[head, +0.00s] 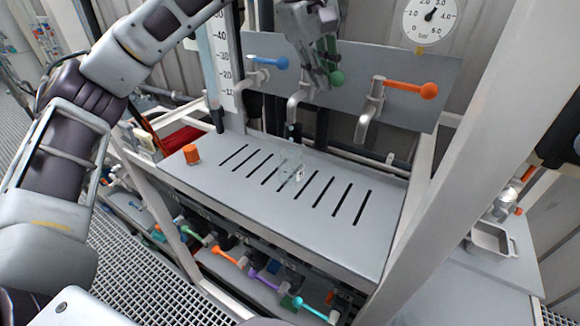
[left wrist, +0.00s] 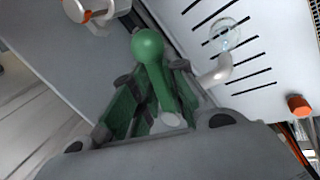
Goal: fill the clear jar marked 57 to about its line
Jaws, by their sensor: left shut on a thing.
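A small clear jar (head: 291,170) stands on the slotted grey shelf, roughly below the middle spout (head: 295,105). Its number and line are too small to read, and I cannot tell any liquid in it. It also shows in the left wrist view (left wrist: 225,34), beyond the spout's end. My left gripper (head: 327,62) is shut on the green tap handle (head: 336,78), whose round knob (left wrist: 147,45) sticks out between the fingers in the left wrist view. The gripper hides part of this tap's body. My right gripper is not in view.
A blue-handled tap (head: 278,63) is left of the green one and an orange-handled tap (head: 425,91) right. An orange-capped item (head: 191,154) stands at the shelf's left end. A dial gauge (head: 430,17) hangs above. The slotted shelf (head: 345,245) is otherwise clear.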

